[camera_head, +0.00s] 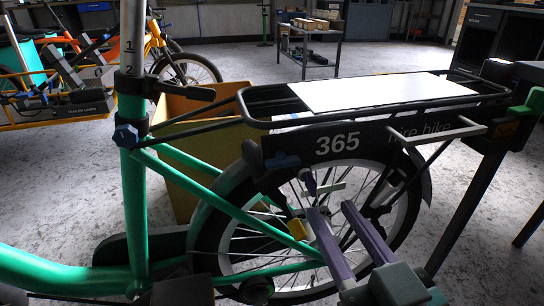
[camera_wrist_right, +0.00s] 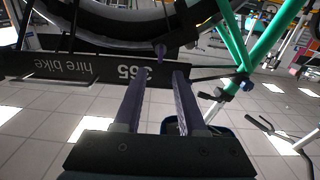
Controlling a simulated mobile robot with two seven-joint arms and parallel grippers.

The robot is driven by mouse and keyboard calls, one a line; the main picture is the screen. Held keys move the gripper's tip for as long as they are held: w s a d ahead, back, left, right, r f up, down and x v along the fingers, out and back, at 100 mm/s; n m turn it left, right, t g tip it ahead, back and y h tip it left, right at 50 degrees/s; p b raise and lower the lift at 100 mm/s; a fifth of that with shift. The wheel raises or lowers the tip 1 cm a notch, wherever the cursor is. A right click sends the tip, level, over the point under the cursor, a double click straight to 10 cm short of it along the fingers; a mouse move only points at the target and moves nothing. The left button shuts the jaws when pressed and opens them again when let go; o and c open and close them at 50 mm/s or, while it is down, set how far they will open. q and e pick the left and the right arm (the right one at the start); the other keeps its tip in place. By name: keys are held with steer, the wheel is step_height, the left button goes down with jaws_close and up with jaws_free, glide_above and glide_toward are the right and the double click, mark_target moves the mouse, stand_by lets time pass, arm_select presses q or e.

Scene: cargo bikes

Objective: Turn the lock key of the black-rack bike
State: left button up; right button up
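The black-rack bike has a green frame (camera_head: 225,210), a black rear rack (camera_head: 262,113) and a side plate (camera_head: 350,141) marked "365 hire bike". A small purple piece, seemingly the lock key (camera_head: 308,182), shows against the rear wheel below the plate. It also shows in the right wrist view (camera_wrist_right: 160,52), ahead of and between the fingertips. My right gripper (camera_head: 331,209) is open and empty, its two purple fingers reaching toward the wheel just below the key. It appears apart from the key. The lock body is dark and hard to make out. My left gripper is not in view.
A white sheet (camera_head: 380,91) lies on the rack. A tan box (camera_head: 190,104) stands behind the bike. A bench (camera_head: 490,125) is at the right, and an orange cargo bike (camera_head: 60,118) is at the back left.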

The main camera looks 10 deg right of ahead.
mark_target(315, 186)
steer(key=w+b, duration=0.2)
steer(key=w, duration=0.5)
steer(key=shift+a, duration=0.15)
steer(key=shift+c, duration=0.2)
jaws_close()
